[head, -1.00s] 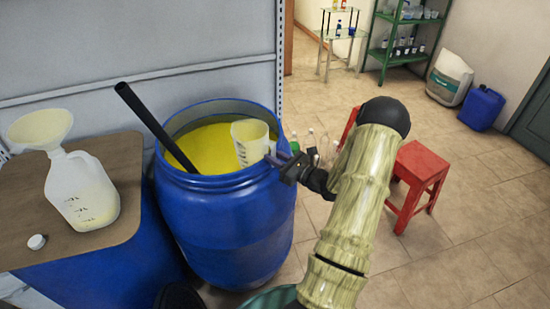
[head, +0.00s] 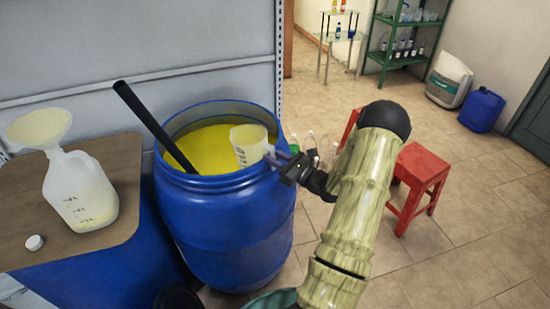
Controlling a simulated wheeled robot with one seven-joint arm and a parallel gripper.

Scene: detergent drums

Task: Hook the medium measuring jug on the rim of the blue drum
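The medium measuring jug (head: 248,144), pale and translucent with dark marks, is at the right side of the blue drum's mouth. Its body is inside the rim, above the yellow contents, and looks slightly tilted. The blue drum (head: 225,235) stands upright, open at the top. My gripper (head: 279,158) is at the drum's right rim, its fingers pointing left at the jug's handle side. The handle is largely hidden by the fingers. Whether the fingers grip it, and whether the jug rests on the rim, I cannot tell.
A black rod (head: 150,122) leans in the drum. At left, a brown board (head: 30,205) bears a white jug (head: 82,195) with a funnel (head: 40,127) and a cap (head: 34,242). Bottles (head: 312,150) stand behind my gripper.

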